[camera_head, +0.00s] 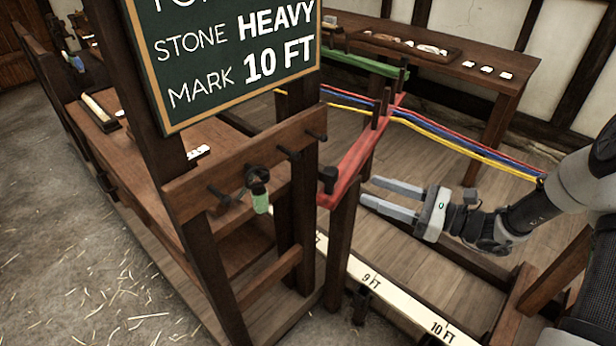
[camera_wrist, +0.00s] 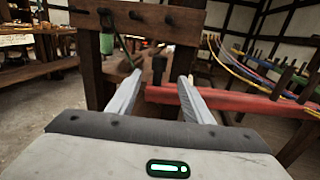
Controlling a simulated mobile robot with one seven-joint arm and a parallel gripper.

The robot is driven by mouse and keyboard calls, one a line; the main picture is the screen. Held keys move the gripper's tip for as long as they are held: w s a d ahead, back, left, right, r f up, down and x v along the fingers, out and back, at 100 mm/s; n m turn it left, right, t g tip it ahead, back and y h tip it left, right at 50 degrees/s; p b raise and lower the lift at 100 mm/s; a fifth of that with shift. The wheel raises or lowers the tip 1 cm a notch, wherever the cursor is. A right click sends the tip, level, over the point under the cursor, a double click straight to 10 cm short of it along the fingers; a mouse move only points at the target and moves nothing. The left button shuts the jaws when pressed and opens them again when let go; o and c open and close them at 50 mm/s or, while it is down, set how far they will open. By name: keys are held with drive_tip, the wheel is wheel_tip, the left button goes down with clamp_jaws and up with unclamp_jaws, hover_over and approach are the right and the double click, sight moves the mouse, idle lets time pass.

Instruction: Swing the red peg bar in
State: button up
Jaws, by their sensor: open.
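The red peg bar (camera_head: 352,160) stands out from a dark post at an angle, with upright dark pegs along it and a dark knob (camera_head: 327,180) at its near end. Red, blue and yellow strands cross it between the pegs. My gripper (camera_head: 367,191) is open and empty, just right of the bar's near end. In the wrist view the red bar (camera_wrist: 235,101) runs rightward from behind the two fingers (camera_wrist: 158,85), and the dark knob (camera_wrist: 159,66) shows between and beyond them. I cannot tell whether the fingers touch the bar.
A green peg bar (camera_head: 365,62) is farther back. A pegged wooden rack (camera_head: 240,165) with a hanging green-handled item (camera_head: 260,195) stands left. A chalkboard sign (camera_head: 235,55) hangs above it. A marked scale rail (camera_head: 385,293) lies below my gripper. A table (camera_head: 450,70) stands behind.

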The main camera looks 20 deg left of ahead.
drive_tip(key=w+a+b, duration=0.1)
drive_tip(key=w+a, duration=0.1)
drive_tip(key=a, duration=1.4)
drive_tip(key=shift+w+a+b, duration=0.15)
drive_tip(key=shift+b, duration=0.25)
clamp_jaws()
